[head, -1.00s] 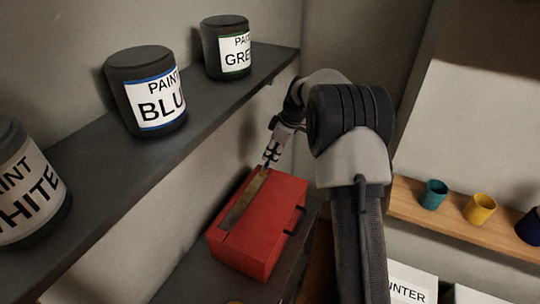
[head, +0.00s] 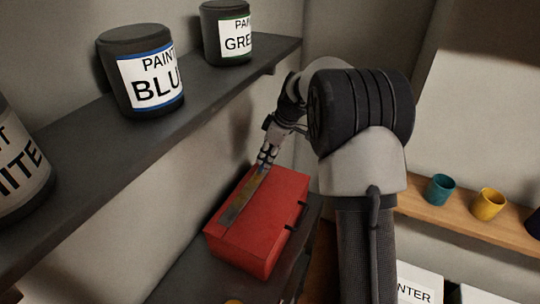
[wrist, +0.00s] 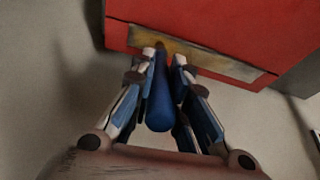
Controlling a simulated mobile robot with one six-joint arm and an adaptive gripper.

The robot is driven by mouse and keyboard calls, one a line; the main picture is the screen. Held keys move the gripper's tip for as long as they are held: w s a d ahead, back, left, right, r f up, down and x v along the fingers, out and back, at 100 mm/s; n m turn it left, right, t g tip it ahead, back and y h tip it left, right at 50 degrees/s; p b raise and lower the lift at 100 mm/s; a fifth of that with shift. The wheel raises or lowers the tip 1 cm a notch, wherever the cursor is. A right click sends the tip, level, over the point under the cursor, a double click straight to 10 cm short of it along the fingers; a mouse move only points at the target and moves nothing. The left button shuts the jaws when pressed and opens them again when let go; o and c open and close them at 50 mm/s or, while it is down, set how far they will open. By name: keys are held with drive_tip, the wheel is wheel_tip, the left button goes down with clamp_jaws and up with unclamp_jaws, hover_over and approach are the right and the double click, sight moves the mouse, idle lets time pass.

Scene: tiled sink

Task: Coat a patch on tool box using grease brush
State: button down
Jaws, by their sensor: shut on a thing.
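The red tool box (head: 262,240) sits on a dark lower shelf, with a long brownish-yellow patch (head: 238,205) on its top. The tool box (wrist: 245,35) and the patch (wrist: 215,62) also fill the top of the wrist view. My gripper (head: 264,160) is over the far end of the patch. In the wrist view my gripper (wrist: 164,58) is shut on the blue handle of the grease brush (wrist: 159,100). The brush's tip is hidden by the handle and fingers, so I cannot tell whether it touches the patch.
A dark upper shelf (head: 95,165) along the left wall holds paint cans, labelled blue (head: 145,75) and green (head: 228,35). A wooden shelf at right (head: 460,227) carries a teal cup (head: 440,188) and a yellow cup (head: 488,204). The wall is close beside the tool box.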

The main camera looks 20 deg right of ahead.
drive_tip(key=s+a+b, duration=0.8)
drive_tip(key=s+a, duration=0.6)
idle(1.9)
drive_tip(key=shift+r, duration=0.15)
drive_tip(key=shift+r+p, duration=2.15)
drive_tip(key=shift+r, duration=0.8)
wheel_tip(320, 180, up, 3)
drive_tip(key=shift+f+p, duration=0.1)
drive_tip(key=shift+p, duration=1.05)
